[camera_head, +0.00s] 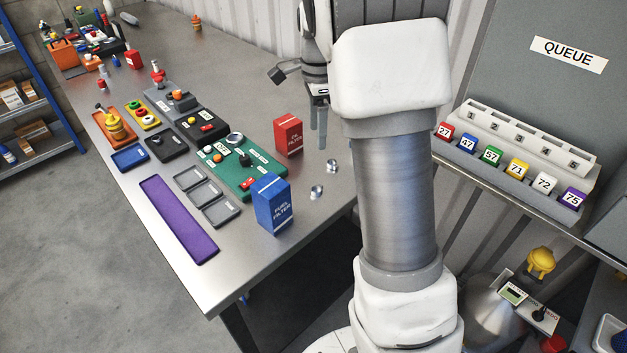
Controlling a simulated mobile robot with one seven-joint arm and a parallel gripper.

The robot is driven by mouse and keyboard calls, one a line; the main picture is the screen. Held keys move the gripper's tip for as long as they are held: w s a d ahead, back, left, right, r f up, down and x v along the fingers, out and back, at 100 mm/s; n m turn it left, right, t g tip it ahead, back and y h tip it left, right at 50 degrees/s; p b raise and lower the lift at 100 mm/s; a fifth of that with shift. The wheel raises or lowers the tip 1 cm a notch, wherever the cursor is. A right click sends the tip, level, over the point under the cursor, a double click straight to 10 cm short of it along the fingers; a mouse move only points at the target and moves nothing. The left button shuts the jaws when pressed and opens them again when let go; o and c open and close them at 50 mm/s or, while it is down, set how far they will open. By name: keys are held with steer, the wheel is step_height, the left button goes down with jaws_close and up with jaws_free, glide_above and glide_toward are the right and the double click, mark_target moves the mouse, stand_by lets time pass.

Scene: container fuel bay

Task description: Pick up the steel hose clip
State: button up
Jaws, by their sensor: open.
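Two small steel clip-like rings lie on the bare steel bench near its right edge: one (332,166) right of the red box, the other (316,192) right of the blue box. A third steel ring (235,138) sits at the top of the green board. They are too small to tell exactly which is the hose clip. My gripper (318,137) hangs fingers down, open and empty, right of the red box and above the nearest loose ring in the picture.
A red box (288,136) and a blue fuel filter box (271,204) stand close to the rings. The green board (251,182), grey trays (221,212) and a purple mat (177,220) lie left. A QUEUE rack (527,135) with numbered blocks stands right.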

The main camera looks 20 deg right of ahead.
mark_target(317, 188)
step_height(317, 188, down, 17)
steer(key=shift+f+b, duration=0.2)
steer(key=shift+b, duration=0.15)
jaws_close()
stand_by(0.5)
